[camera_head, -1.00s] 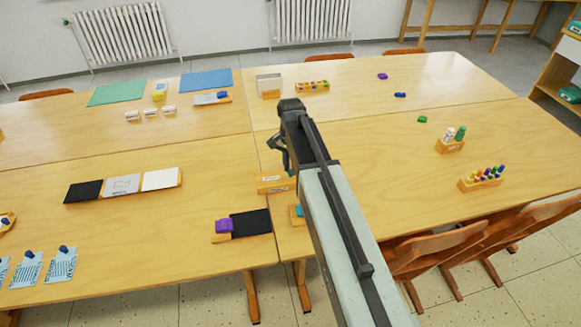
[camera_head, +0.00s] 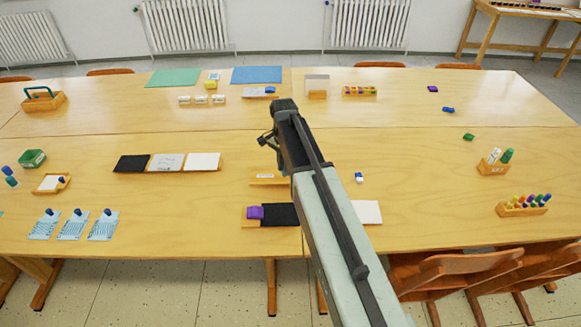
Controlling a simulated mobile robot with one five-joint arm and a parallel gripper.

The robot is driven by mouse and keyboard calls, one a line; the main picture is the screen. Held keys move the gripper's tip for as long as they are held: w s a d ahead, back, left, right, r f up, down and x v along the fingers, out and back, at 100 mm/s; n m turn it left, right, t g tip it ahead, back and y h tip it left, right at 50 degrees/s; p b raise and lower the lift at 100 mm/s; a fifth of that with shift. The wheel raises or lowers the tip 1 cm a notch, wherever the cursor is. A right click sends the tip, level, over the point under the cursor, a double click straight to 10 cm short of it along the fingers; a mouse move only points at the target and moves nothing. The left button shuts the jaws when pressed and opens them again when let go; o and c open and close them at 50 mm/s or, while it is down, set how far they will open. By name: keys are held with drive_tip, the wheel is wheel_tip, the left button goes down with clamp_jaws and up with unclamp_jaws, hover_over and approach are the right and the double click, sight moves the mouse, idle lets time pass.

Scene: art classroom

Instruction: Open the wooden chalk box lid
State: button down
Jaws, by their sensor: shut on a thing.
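A low wooden box with a pale label (camera_head: 268,177) lies near the middle of the front tables in the head view. It may be the chalk box; its writing is too small to read. My gripper (camera_head: 267,141) shows just above this box in the picture, its dark fingers pointing left. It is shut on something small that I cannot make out. My arm crosses from the lower right and hides the table to the box's right. I cannot tell whether the lid is raised or whether my fingers touch it.
A white-and-wood box (camera_head: 317,86) stands farther back. Pen holders (camera_head: 522,205) stand at right. Chairs (camera_head: 470,270) border the right front.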

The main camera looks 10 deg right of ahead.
drive_tip(key=shift+d, duration=0.2)
drive_tip(key=c, duration=1.3)
unclamp_jaws()
drive_tip(key=shift+d, duration=0.2)
wheel_tip(320, 180, up, 8)
drive_tip(key=p, duration=0.8)
drive_tip(key=shift+f, duration=0.15)
